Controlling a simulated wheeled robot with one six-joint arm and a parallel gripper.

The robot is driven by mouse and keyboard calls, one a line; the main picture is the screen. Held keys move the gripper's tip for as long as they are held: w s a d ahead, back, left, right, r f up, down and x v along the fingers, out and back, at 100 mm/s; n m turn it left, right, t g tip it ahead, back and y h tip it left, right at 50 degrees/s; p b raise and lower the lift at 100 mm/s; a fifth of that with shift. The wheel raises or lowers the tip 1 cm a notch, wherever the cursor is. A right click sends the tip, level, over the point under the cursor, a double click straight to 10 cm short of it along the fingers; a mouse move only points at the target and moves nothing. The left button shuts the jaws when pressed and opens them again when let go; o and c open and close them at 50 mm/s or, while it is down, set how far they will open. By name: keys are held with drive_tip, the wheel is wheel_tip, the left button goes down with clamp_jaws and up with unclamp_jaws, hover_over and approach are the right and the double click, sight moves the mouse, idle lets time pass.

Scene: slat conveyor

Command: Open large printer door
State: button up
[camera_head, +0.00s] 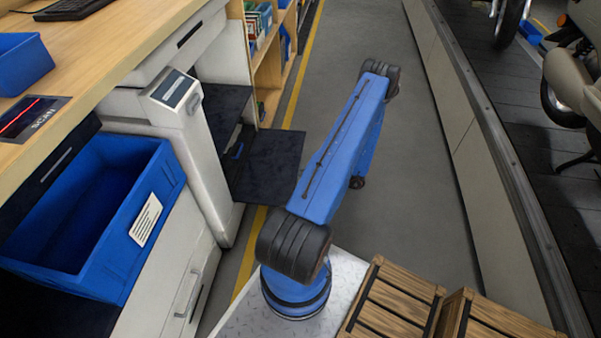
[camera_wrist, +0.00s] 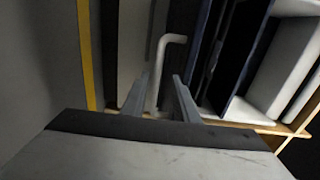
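The large printer (camera_head: 190,125) is the pale machine at left in the head view, with a small display panel on top. A dark flat panel (camera_head: 265,165) juts from its far side; I cannot tell whether it is the door or a tray. In the wrist view, a pale bent handle (camera_wrist: 159,72) stands between the two fingers of my gripper (camera_wrist: 158,90). The fingers are apart, with the handle nearer the left one and a gap to the right one. Contact cannot be made out. My gripper is hidden in the head view.
A blue bin (camera_head: 150,262) and a wooden counter (camera_head: 130,45) are at left. A wooden shelf (camera_head: 268,70) stands beyond the printer. A conveyor (camera_head: 505,130) runs along the right. The grey floor (camera_head: 425,180) between is clear. Wooden crates (camera_head: 395,300) are near the front.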

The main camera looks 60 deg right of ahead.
drive_tip(key=v, duration=1.7)
drive_tip(key=shift+s, duration=0.2)
